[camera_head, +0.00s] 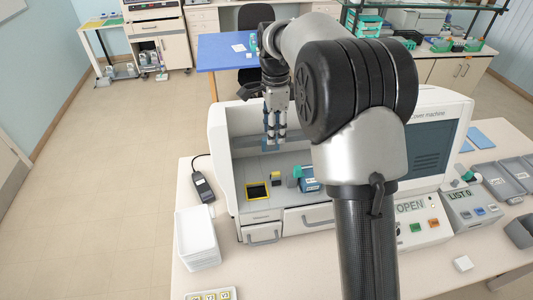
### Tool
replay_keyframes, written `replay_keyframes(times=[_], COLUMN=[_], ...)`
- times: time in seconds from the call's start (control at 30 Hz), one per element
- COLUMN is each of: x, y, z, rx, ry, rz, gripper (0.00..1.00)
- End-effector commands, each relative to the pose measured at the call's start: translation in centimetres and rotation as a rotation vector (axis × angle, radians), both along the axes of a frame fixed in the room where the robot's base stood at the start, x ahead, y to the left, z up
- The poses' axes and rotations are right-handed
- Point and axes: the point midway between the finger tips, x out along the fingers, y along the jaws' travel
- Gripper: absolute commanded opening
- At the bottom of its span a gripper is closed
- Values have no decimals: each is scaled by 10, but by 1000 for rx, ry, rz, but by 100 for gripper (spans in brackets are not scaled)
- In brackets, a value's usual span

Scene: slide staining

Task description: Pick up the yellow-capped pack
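A small dark pack with a yellow top (275,179) stands on the floor of the white machine's open bay. It looks upright, and I take it as the yellow-capped pack. My gripper (275,142) points down into the bay, above this pack and apart from it. Its two fingers look parted, with nothing seen between them.
A dark square with a yellow rim (257,192) lies just left of the pack. A blue box with a teal cap (309,183) is close on the right. The white machine's (221,150) walls flank the bay. White trays (198,240) stand at the front left.

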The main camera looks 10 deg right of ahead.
Motion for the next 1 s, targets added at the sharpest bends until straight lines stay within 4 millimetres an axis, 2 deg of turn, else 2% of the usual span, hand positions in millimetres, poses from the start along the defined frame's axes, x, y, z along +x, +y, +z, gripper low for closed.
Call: replay_keyframes(times=[0.17, 0.5, 0.6, 0.83, 1.0], x=[-1, -1, -1, -2, -6], y=[0, 0, 0, -1, -3], z=[-29, -100, -113, -129, -154], rx=[0, 0, 0, 0, 0], ry=[8, 6, 5, 4, 6], rz=[-7, -5, -5, -4, -5], gripper=[36, 36, 36, 36, 36])
